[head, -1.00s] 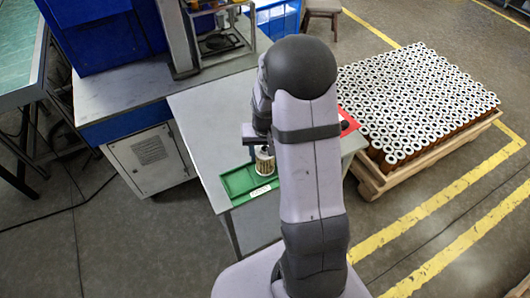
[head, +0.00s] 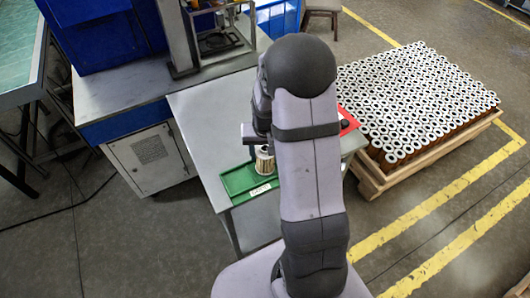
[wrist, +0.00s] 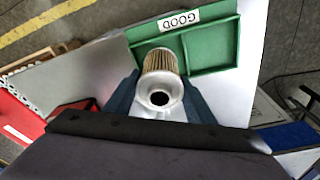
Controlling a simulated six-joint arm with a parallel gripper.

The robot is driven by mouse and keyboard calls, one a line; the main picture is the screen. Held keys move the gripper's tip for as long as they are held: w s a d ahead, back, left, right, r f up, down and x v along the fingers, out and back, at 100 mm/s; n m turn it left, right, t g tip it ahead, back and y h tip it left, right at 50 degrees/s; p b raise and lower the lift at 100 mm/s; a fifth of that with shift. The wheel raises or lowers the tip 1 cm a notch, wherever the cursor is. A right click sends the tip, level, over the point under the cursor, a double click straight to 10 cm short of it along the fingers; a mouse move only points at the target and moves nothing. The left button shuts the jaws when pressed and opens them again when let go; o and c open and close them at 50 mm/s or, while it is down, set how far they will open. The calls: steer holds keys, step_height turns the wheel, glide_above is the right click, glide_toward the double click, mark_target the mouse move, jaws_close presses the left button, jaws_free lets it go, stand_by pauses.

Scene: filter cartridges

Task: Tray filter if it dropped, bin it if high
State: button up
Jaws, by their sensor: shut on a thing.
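The filter cartridge (wrist: 161,78), with a pleated tan body and a pale end cap with a dark centre hole, is between the two blue fingers of my gripper (wrist: 160,98) in the wrist view. My gripper is shut on it. In the head view the filter (head: 264,161) is at the right end of the green tray (head: 236,184), and my arm hides part of that end. The tray (wrist: 209,55) is labelled GOOD in the wrist view. I cannot tell whether the filter touches the tray floor. A red container (wrist: 18,121) is at the left in the wrist view.
The grey table (head: 205,115) is clear left of my arm. A machine with a metal frame (head: 178,38) stands behind it. A pallet (head: 372,185) of many filters is at the right. My arm hides much of the table's right side.

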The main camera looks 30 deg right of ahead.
steer(key=shift+f, duration=0.45)
stand_by(0.9)
steer(key=o, duration=1.3)
steer(key=shift+c, duration=0.2)
steer(key=shift+o, duration=0.6)
steer(key=shift+o, duration=1.4)
steer(key=shift+r, duration=0.2)
steer(key=shift+r+p, duration=0.65)
steer(key=shift+r, duration=0.2)
steer(key=shift+r, duration=0.1)
